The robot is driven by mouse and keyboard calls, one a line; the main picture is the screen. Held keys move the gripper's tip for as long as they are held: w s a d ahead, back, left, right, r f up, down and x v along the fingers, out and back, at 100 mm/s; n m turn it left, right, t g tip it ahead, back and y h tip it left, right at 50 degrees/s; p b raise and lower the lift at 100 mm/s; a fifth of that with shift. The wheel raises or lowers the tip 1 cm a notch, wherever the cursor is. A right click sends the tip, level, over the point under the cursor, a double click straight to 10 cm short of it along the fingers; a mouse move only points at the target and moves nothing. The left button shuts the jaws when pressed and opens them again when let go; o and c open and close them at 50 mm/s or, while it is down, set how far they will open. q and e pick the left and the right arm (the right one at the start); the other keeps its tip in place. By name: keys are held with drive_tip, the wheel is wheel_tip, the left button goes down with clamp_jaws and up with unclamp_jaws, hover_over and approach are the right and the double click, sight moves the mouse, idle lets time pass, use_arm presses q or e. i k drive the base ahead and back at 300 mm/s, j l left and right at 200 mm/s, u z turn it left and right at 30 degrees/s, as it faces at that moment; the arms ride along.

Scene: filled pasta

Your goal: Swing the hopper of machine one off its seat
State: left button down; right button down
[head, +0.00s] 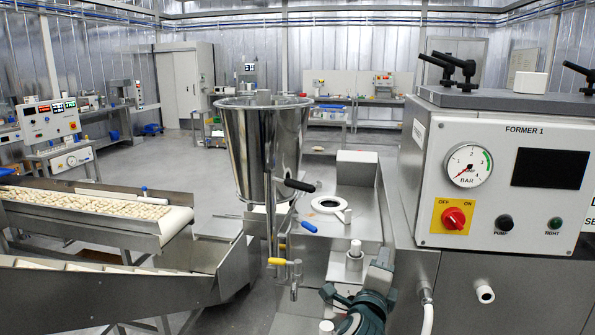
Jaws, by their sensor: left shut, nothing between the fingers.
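The hopper (265,150) is a shiny steel cone with a wide rim, left of centre in the head view. It stands beside a vertical post, with a black-handled lever (298,185) at its lower right. A white ring (330,205) lies bare on the steel top of machine one, to the right of the hopper's foot. The hopper is not over this ring. The cabinet marked FORMER 1 (535,130) is at the right. My right gripper is out of view.
A blue-tipped handle (308,226) and a yellow-tipped handle (277,261) stick out below the hopper. A conveyor (175,225) with pasta pieces runs in from the left. A white knob (355,247) stands near my left gripper. Open floor lies behind the conveyor.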

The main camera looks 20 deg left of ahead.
sight(264, 133)
drive_tip(key=i+l+u, duration=0.1)
drive_tip(key=i+u, duration=0.15)
drive_tip(key=i, duration=0.3)
drive_tip(key=i+l+u, duration=0.25)
drive_tip(key=i, duration=0.25)
drive_tip(key=i+l+u, duration=0.2)
drive_tip(key=i, duration=0.3)
